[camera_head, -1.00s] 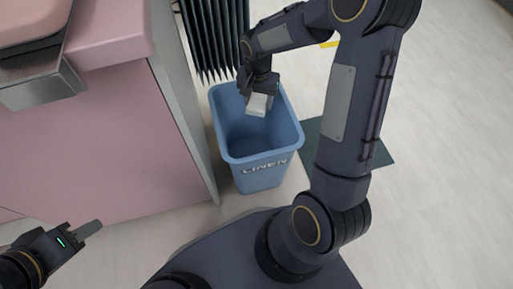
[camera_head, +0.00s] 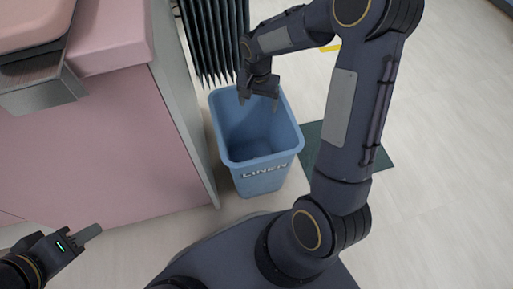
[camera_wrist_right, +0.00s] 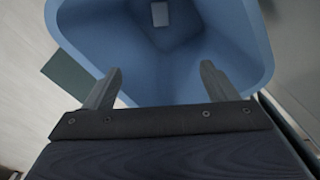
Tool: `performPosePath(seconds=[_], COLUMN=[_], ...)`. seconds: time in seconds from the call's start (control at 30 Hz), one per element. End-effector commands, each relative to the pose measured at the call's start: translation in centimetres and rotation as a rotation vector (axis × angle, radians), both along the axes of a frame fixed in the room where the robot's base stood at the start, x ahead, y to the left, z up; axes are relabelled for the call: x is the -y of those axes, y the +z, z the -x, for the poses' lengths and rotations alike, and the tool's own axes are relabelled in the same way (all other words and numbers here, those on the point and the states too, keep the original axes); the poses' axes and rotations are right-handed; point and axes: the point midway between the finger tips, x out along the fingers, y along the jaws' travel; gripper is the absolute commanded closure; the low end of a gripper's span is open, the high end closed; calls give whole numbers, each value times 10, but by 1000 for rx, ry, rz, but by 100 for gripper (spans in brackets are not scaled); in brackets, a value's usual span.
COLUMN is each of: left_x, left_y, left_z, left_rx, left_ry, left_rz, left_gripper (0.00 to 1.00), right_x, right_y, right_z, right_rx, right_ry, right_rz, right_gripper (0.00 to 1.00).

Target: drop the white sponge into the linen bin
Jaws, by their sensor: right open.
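The blue linen bin (camera_head: 259,172), lettered LINEN, stands on the floor beside the pink cabinet. My right gripper (camera_head: 259,101) is open and empty over the back part of the bin's opening. In the right wrist view its two fingers (camera_wrist_right: 160,90) are spread apart above the bin (camera_wrist_right: 245,45). The white sponge (camera_wrist_right: 160,14) shows in the right wrist view as a small pale block down inside the bin. It is hidden from the head view. My left gripper (camera_head: 92,233) is at the lower left, away from the bin; its jaw opening is not clear.
A pink cabinet (camera_head: 110,150) stands to the left of the bin. A dark ribbed radiator (camera_head: 212,40) is behind the bin. A dark green mat (camera_head: 312,145) lies on the floor at its right. The floor further right is clear.

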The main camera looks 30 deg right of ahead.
Motion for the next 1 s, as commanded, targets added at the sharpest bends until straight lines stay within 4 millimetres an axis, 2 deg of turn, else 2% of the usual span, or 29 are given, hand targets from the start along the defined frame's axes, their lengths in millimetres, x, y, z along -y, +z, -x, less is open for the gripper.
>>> performPosePath(seconds=[0.03, 0.1, 0.3, 0.47, 0.9, 1.0], left_x=[0, 0, 0, 0, 0, 0], left_y=[9, 15, 26, 27, 27, 27], left_z=[0, 0, 0, 0, 0, 0], left_rx=[0, 0, 0, 0, 0, 0], left_ry=[0, 0, 0, 0, 0, 0], left_rz=[0, 0, 0, 0, 0, 0], left_gripper=[64, 64, 64, 64, 64, 64], right_x=[0, 0, 0, 0, 0, 0], right_y=[15, 28, 55, 62, 62, 69], right_z=[-1, -1, -1, 0, 0, 4], right_rx=[4, 4, 4, 1, 2, 15], right_ry=[0, 0, 0, 0, 0, 11], right_rz=[0, 0, 0, 0, -1, -9], right_gripper=[21, 21, 21, 21, 21, 21])
